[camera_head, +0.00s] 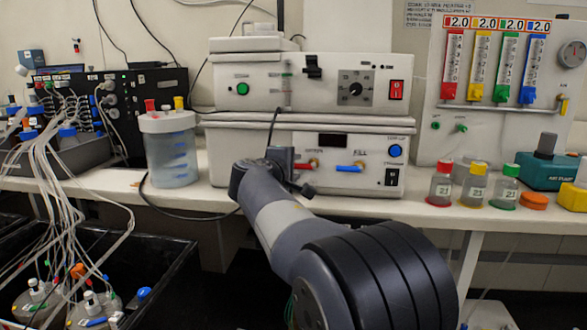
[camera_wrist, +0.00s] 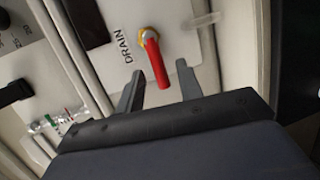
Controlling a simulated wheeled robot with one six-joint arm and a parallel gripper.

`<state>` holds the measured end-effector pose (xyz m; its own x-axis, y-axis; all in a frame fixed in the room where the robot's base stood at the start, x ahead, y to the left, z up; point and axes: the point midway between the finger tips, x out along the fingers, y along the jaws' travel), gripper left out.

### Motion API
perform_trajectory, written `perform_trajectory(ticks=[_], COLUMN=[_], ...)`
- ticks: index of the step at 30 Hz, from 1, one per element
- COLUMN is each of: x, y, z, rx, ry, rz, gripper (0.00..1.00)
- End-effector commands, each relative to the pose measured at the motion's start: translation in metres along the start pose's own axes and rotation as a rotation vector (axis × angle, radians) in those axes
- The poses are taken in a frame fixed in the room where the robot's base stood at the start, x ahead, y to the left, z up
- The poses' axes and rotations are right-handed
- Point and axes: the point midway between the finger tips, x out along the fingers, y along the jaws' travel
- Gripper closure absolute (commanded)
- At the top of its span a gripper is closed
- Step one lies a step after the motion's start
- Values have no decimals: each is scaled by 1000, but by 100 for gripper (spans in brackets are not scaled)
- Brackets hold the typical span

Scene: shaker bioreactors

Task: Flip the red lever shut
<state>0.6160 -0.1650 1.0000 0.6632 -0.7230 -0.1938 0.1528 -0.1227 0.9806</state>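The red lever (camera_wrist: 157,63) is mounted by a yellow-and-metal fitting beside the label DRAIN on a white panel. In the wrist view it points from the fitting toward my gripper (camera_wrist: 159,72). My gripper is open, with one dark finger on each side of the lever's free end. A gap shows between the lever and each finger; I see no contact. In the head view the red lever (camera_head: 303,166) shows small on the lower front of the white unit, lying roughly sideways. My gripper (camera_head: 299,175) is close to it there and partly hidden by my wrist.
A blue lever (camera_head: 350,168) by the FILL label sits to the right on the same panel. A clear container (camera_head: 171,150) stands left of the unit. Small capped bottles (camera_head: 473,188) stand on the bench (camera_head: 400,210) at right. Tubing (camera_head: 55,165) hangs at left.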

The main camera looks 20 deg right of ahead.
Motion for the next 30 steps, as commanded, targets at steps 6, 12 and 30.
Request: perform_trajectory(ticks=[6, 12, 30], x=[0, -19, -108], y=[0, 1, 0], z=[0, -1, 0], rx=[-1, -1, -1], ry=[0, 4, 1], rz=[0, 1, 0], gripper=[65, 65, 65])
